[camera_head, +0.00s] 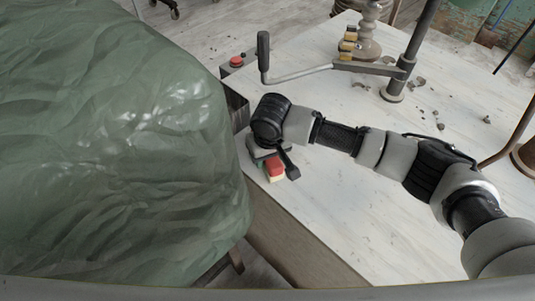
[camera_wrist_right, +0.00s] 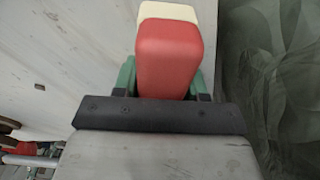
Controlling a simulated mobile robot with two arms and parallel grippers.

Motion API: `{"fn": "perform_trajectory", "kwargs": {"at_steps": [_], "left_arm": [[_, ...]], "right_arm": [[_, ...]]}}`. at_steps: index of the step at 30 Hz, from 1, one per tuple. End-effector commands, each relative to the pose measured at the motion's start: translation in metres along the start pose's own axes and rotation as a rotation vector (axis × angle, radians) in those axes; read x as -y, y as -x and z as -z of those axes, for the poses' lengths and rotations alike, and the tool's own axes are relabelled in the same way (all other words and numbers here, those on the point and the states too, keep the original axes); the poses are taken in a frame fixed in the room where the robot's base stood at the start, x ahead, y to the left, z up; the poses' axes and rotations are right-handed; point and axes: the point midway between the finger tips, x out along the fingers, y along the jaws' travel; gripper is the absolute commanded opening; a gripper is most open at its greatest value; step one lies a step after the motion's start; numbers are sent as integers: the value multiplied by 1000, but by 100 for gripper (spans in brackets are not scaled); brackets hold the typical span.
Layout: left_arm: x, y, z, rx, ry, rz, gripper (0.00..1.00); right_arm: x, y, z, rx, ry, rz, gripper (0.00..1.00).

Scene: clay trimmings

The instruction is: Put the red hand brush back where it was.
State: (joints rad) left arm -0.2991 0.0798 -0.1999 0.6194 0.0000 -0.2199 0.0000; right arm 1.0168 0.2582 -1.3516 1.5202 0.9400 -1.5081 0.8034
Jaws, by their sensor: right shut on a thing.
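The red hand brush (camera_head: 274,166) has a red back and a cream-coloured side. My right gripper (camera_head: 271,161) is shut on it near the left edge of the pale table. In the right wrist view the brush (camera_wrist_right: 169,58) sits between the green fingers of the gripper (camera_wrist_right: 166,82), with its red face toward the camera and the cream part behind. I cannot tell whether the brush touches the table. My left gripper is in neither view.
Wrinkled green plastic sheeting (camera_head: 120,150) bulges on the left, close to my right gripper. The table's front is mostly clear.

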Motion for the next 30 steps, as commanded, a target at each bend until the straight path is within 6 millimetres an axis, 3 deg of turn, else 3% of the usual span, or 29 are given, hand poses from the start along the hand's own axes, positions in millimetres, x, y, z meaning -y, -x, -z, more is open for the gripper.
{"fn": "perform_trajectory", "kwargs": {"at_steps": [5, 6, 10, 20, 23, 30], "left_arm": [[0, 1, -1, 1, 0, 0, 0], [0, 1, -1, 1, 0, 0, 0], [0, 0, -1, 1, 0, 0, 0], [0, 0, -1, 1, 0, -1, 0], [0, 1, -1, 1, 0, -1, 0], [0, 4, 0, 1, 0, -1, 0]], "right_arm": [[0, -2, 0, 1, -1, 1, 4], [0, -2, 0, 0, -1, 0, 48], [0, -2, 0, 0, 0, 0, 68], [0, 2, 0, -1, 1, 0, 68], [0, 14, 1, -2, 1, 2, 68], [0, 64, 1, -3, 1, 2, 68]]}}
